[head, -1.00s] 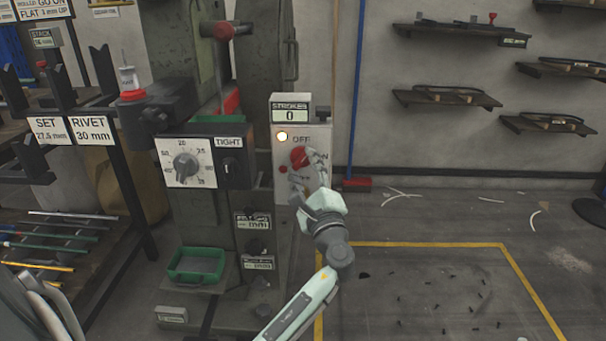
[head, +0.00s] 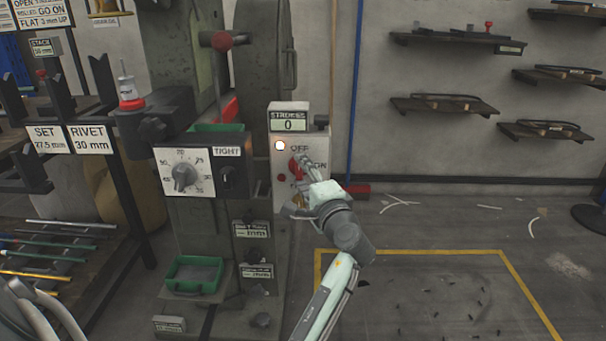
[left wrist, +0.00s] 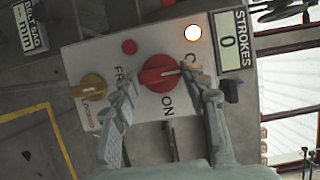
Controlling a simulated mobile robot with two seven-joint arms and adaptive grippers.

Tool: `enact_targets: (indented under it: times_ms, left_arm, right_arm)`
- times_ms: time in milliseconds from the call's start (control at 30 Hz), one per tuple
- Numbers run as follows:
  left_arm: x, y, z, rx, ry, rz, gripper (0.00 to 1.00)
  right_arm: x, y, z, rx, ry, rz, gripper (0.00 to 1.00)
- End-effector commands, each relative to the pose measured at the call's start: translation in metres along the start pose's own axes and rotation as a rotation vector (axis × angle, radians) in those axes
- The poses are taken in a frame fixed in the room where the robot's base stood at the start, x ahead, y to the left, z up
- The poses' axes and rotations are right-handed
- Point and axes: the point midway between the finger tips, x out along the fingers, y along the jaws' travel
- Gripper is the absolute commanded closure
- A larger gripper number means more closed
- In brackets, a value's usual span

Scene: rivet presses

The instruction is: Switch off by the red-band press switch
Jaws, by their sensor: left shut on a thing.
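The red rotary switch (head: 296,168) is on the grey panel (head: 285,158) of the press, below a lit lamp (head: 280,145) and beside the words OFF and ON. My left gripper (head: 305,174) reaches the panel from the lower right. In the left wrist view, its fingers (left wrist: 168,98) stand on either side of the red switch (left wrist: 158,75), shut on it. The white mark on the switch is at its right end, between ON and a word partly hidden by a finger. The lamp also glows in this view (left wrist: 193,33). My right gripper is not in view.
A STROKES counter (head: 289,124) above the panel reads 0. A yellow knob (left wrist: 88,87) and small red button (left wrist: 129,46) are close to the fingers. A dial box (head: 184,174) and green tray (head: 194,274) are to the left. Floor to the right is mostly clear.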

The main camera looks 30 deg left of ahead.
Motion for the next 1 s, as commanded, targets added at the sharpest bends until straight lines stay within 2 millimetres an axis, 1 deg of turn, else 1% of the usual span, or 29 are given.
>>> enact_targets:
  times_ms: [200, 467, 500, 633, 667, 1000]
  left_arm:
    - [0.0001, 0.0006, 0.0007, -0.015, -0.002, 0.007, 0.84]
    - [0.0001, 0.0006, 0.0007, -0.015, -0.002, 0.007, 0.84]
    - [0.0000, 0.0007, 0.0007, -0.015, -0.002, 0.008, 0.52]
    - [0.0000, 0.0005, 0.0006, -0.014, -0.001, 0.007, 0.36]
    - [0.0000, 0.0005, 0.0005, -0.014, -0.001, 0.007, 0.34]
    - [0.0001, 0.0000, 0.0002, -0.013, 0.000, 0.005, 0.34]
  right_arm:
    - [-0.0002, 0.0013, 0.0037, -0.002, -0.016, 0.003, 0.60]
    - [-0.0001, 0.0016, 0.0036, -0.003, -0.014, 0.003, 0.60]
    - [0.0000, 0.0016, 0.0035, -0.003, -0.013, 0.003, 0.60]
    - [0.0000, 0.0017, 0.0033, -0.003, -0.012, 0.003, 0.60]
    - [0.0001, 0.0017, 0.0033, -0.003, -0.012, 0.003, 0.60]
    - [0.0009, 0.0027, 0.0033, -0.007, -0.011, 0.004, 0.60]
